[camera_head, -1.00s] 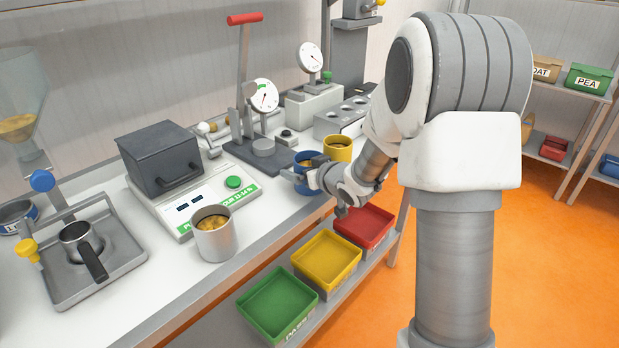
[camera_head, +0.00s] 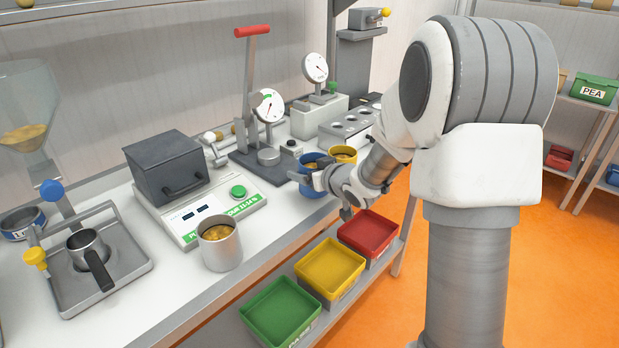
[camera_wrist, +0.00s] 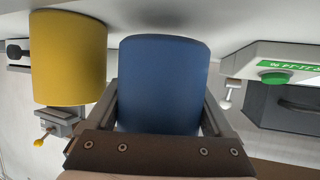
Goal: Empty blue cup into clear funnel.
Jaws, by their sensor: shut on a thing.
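The blue cup (camera_head: 312,187) is upright at the front of the bench, with brownish-yellow contents showing inside. It fills the middle of the wrist view (camera_wrist: 163,80). My gripper (camera_head: 312,180) is shut on it, with a finger on each side. Whether the cup's base touches the bench is hard to tell. The clear funnel (camera_head: 27,110) is at the far left of the head view, with yellow-brown material in its lower part.
A yellow cup (camera_head: 343,154) stands close beside the blue cup. A grey cup with yellow contents (camera_head: 220,246) stands near the front edge.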

